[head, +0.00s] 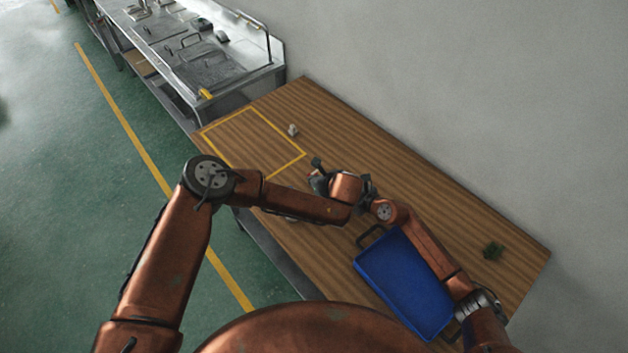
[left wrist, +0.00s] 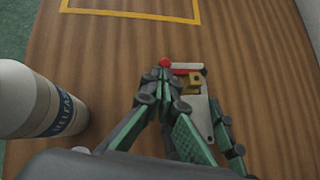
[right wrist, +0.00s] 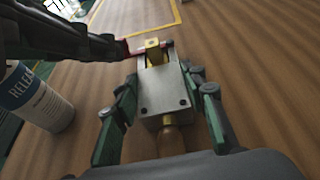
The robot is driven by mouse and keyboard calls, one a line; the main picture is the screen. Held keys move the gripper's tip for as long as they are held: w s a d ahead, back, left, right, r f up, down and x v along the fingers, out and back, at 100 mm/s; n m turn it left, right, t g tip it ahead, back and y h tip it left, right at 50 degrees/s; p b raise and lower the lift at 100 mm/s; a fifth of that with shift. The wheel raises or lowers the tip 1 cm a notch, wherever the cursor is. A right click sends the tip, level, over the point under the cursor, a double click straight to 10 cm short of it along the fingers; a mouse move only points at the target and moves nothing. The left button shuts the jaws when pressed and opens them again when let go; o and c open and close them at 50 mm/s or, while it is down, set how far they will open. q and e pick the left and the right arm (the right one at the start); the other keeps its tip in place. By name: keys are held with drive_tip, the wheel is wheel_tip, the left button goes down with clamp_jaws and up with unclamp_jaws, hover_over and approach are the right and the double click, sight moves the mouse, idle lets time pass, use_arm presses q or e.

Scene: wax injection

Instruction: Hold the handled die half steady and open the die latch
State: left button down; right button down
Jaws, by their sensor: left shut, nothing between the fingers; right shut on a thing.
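The die (right wrist: 162,100) is a silver metal block with a brass piece (right wrist: 153,50) at its far end and a wooden handle (right wrist: 170,140) towards my right wrist. My right gripper (right wrist: 162,95) is shut on the die, a finger on each side. A red latch (left wrist: 187,68) lies crosswise at the die's far end, its round red tip on the left. My left gripper (left wrist: 163,82) is shut and empty, fingertips together right at that red tip; I cannot tell whether they touch. In the head view my left gripper (head: 317,165) is small and the die is hidden.
A white bottle with a blue label (left wrist: 38,105) stands left of the grippers. A yellow-outlined area (head: 245,114) lies beyond on the wooden table. A blue tray (head: 408,285), a small pale object (head: 293,130) and a green item (head: 494,250) are also there.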

use_arm(q)
drive_tip(key=shift+a+f, duration=0.1)
drive_tip(key=shift+a, duration=0.05)
drive_tip(key=shift+w+a, duration=0.35)
drive_tip(key=shift+a, duration=0.2)
drive_tip(key=shift+w+a+m+t+h, duration=0.3)
drive_tip(key=shift+w+a+m+h, duration=0.25)
drive_tip(key=shift+a+m, duration=0.2)
drive_tip(key=shift+w+a, duration=0.3)
drive_tip(key=shift+w, duration=0.3)
drive_tip(key=shift+w+a, duration=0.3)
drive_tip(key=shift+w, duration=0.35)
drive_tip(key=shift+w+a, duration=0.3)
drive_tip(key=shift+w, duration=0.3)
drive_tip(key=shift+w+a+m+h, duration=0.15)
drive_tip(key=shift+w+m+h, duration=0.25)
drive_tip(key=shift+m+h, duration=0.4)
drive_tip(key=m+h, duration=0.1)
drive_tip(key=w+m, duration=0.1)
drive_tip(key=shift+m+h, duration=0.35)
drive_tip(key=shift+d, duration=0.25)
drive_tip(key=shift+s+d, duration=0.2)
